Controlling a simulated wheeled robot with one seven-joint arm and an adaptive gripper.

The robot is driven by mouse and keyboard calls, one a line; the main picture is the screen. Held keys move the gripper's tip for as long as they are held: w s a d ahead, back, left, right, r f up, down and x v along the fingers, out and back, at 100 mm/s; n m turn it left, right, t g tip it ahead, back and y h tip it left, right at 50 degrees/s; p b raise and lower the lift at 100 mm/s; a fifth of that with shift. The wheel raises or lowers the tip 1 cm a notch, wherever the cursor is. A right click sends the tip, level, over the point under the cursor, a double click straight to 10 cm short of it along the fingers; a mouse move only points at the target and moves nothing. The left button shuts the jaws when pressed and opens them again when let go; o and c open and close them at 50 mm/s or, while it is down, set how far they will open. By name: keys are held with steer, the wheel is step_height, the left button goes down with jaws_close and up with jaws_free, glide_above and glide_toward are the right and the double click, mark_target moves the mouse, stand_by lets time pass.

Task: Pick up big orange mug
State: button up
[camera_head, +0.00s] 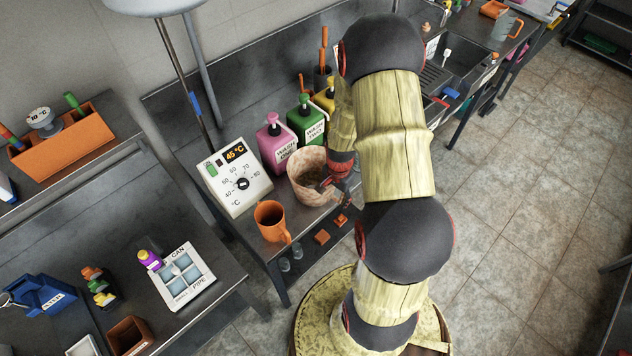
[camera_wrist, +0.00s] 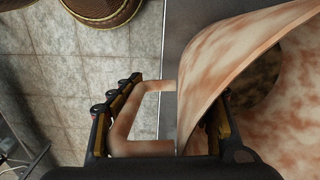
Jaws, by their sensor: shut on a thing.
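A big mottled cream-and-orange mug (camera_head: 309,178) is on the steel counter, at its front edge. In the wrist view the mug (camera_wrist: 280,128) fills the right side, with its handle (camera_wrist: 124,128) to the left. My gripper (camera_head: 334,182) is at the mug's right side. In the wrist view my gripper (camera_wrist: 163,120) has one finger outside the handle and the other inside the mug, so it is shut across the handle and wall. A smaller plain orange mug (camera_head: 270,221) stands upright to the left, apart from my gripper. I cannot tell whether the big mug touches the counter.
A temperature dial box (camera_head: 236,180), a pink bottle (camera_head: 275,145) and a green bottle (camera_head: 306,122) stand behind the mugs. Small orange blocks (camera_head: 322,237) and glasses (camera_head: 284,264) are below the counter edge. Open tiled floor (camera_head: 530,190) lies to the right.

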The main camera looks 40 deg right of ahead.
steer(key=shift+s+a+f, duration=0.15)
steer(key=shift+s, duration=0.15)
jaws_close()
stand_by(0.3)
